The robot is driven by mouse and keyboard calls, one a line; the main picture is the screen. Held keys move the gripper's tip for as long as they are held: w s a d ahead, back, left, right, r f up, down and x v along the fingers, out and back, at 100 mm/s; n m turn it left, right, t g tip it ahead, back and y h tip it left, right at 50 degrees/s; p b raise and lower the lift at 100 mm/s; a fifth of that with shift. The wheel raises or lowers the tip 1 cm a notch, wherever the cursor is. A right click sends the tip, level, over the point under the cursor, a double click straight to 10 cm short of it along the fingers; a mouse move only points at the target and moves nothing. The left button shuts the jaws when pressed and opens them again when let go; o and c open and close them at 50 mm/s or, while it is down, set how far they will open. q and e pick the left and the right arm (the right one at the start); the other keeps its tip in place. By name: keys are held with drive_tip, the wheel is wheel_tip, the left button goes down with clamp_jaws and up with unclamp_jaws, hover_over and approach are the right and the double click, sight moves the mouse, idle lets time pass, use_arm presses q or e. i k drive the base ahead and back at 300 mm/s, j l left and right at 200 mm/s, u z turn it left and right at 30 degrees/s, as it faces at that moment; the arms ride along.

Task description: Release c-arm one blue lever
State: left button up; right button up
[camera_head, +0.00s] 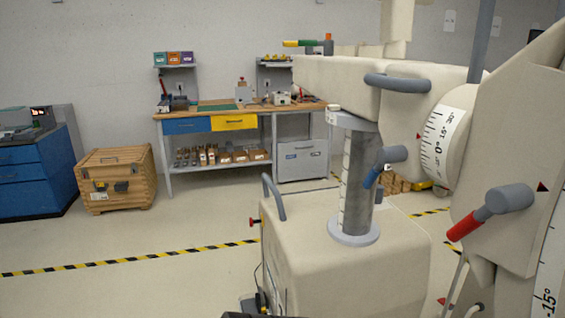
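The c-arm (340,262) is a large cream machine filling the right half of the head view. Its blue lever (372,178) has a grey hub (395,154) and sits in front of the grey column (360,190). The blue handle slants down and to the left from the hub. A red lever (464,227) with a grey hub is closer on the right and also slants down-left. A green and yellow lever (300,43) lies roughly level at the top of the machine. Neither of my grippers shows in this view.
A workbench (293,107) with drawers and small items stands at the back wall. A wooden crate (117,182) and a blue cabinet (40,172) are at the left. A grey handle (273,196) rises from the machine's base. The floor at front left, crossed by striped tape (130,262), is clear.

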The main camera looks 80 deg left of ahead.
sight(394, 154)
drive_tip(key=u, duration=2)
drive_tip(key=i+j+u, duration=0.1)
drive_tip(key=j, duration=0.3)
drive_tip(key=i+j, duration=0.1)
drive_tip(key=j, duration=0.3)
drive_tip(key=i+j+u, duration=0.15)
drive_tip(key=j, duration=0.25)
drive_tip(key=j+u, duration=0.1)
drive_tip(key=j, duration=0.3)
drive_tip(key=i+j, duration=0.2)
drive_tip(key=j, duration=0.2)
drive_tip(key=u, duration=0.05)
